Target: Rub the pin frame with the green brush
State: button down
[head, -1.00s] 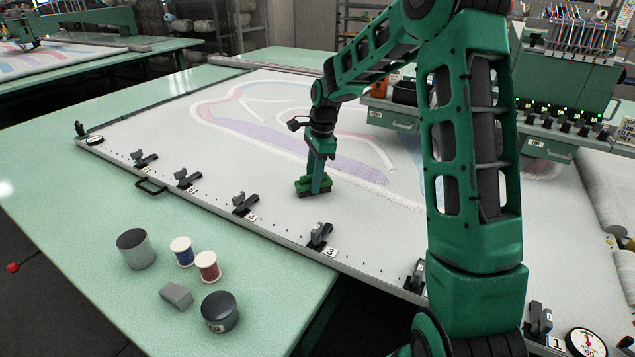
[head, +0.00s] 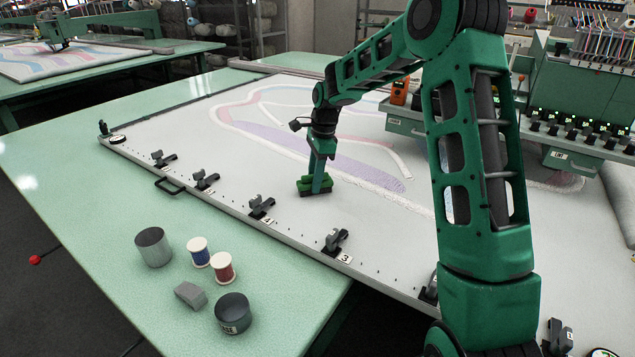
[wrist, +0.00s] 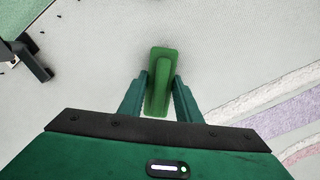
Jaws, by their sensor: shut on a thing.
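My gripper (head: 318,174) is shut on the green brush (head: 314,187), its bristle side facing down over the white cloth. In the wrist view the brush (wrist: 161,82) is a long green block upright in the picture between my two fingers (wrist: 160,90). The pin frame (head: 303,239) is a long pale rail with small pins and numbered black clamps, edging the stretched cloth. The brush is inside the frame, beyond clamp 4 and clamp 3. It looks on or just above the cloth; I cannot tell if it touches.
A grey cylinder (head: 153,246), a blue spool (head: 198,252), a red spool (head: 222,268), a grey block (head: 190,295) and a dark round tin (head: 233,313) stand on the green table (head: 120,215). The tufting machine (head: 577,95) is at the right. Open cloth lies around the brush.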

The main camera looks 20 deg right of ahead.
jog(key=shift+w+a, duration=0.45)
jog(key=shift+w, duration=0.15)
jog(key=shift+w+a, duration=0.4)
jog(key=shift+w, duration=0.2)
jog(key=shift+w+a, duration=0.55)
jog(key=shift+w, duration=0.25)
jog(key=shift+w+a, duration=0.55)
jog(key=shift+w, duration=0.2)
jog(key=shift+r, duration=2.95)
notch_tip(320, 180, up, 3)
